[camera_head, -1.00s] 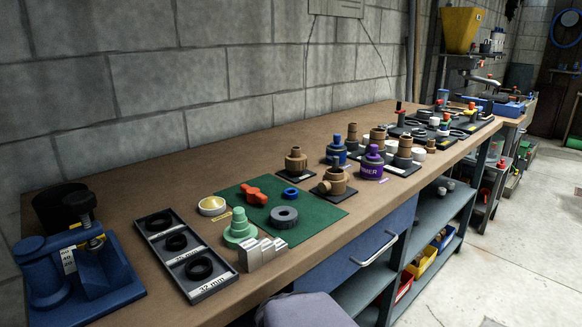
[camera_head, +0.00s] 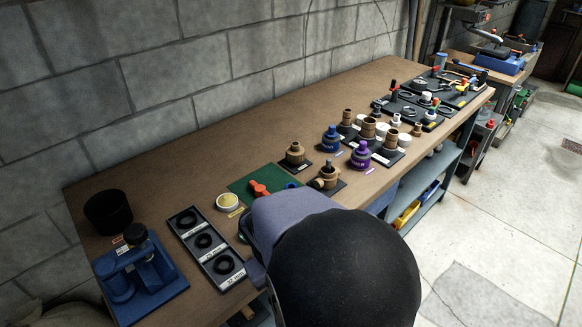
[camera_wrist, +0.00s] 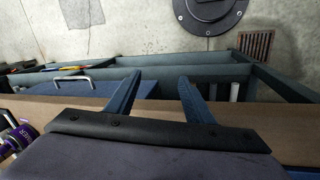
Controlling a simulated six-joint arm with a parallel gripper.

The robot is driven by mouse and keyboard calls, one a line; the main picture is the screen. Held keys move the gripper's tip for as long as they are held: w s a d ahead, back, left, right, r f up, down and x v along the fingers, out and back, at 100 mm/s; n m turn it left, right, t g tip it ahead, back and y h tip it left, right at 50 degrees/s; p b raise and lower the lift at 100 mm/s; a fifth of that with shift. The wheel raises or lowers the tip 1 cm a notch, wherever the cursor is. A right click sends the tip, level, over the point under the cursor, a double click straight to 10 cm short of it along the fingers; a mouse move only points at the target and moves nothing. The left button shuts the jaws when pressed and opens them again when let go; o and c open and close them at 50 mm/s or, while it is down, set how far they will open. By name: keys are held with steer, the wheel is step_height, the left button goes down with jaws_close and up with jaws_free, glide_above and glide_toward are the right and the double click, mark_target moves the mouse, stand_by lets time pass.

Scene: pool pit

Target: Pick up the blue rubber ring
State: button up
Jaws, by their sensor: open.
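The blue rubber ring (camera_head: 292,185) lies on the green mat (camera_head: 243,188) in the head view, partly covered by my arm. A red-orange part (camera_head: 259,188) lies beside it on the mat. My gripper (camera_wrist: 160,78) shows in the wrist view with two blue-grey fingers spread apart and nothing between them. It points past the bench's front edge towards the drawer side and floor, away from the ring. The ring is not in the wrist view. My arm hides much of the mat in the head view.
A black tray with black rings (camera_head: 184,219) lies left of the mat, near a blue press (camera_head: 140,267). Brass fittings (camera_head: 295,154) and blue (camera_head: 331,139) and purple (camera_head: 361,154) bottles stand to the right. The bench's back strip (camera_head: 215,152) is clear.

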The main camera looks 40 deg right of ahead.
steer(key=w+a+r+n+y+p, duration=0.1)
steer(key=w+a+r+p, duration=0.1)
steer(key=a+r+p, duration=0.35)
steer(key=w+a+r+n+y+p, duration=0.1)
steer(key=w+a+r+p, duration=0.1)
steer(key=r+p, duration=0.55)
steer(key=w+a+r+n+y+p, duration=0.1)
steer(key=w+a+r+p, duration=0.15)
steer(key=r+p, duration=0.45)
steer(key=w+d+f+t+y+b, duration=0.15)
steer(key=w+d+f+b, duration=0.25)
steer(key=w+d+b, duration=0.4)
steer(key=w+d+f+t+h+b, duration=0.1)
steer(key=w+d+f+t+b, duration=0.15)
steer(key=w+d+b, duration=0.6)
steer(key=s+d+f+n+t+b, duration=0.1)
steer(key=s+d+f, duration=0.1)
steer(key=d, duration=0.5)
steer(key=s+d+f+n+b, duration=0.1)
steer(key=s+d+f, duration=0.1)
steer(key=d, duration=0.6)
steer(key=shift+p+x, duration=1.6)
steer(key=shift+x, duration=1.75)
steer(key=shift+a, duration=0.15)
steer(key=c, duration=1.1)
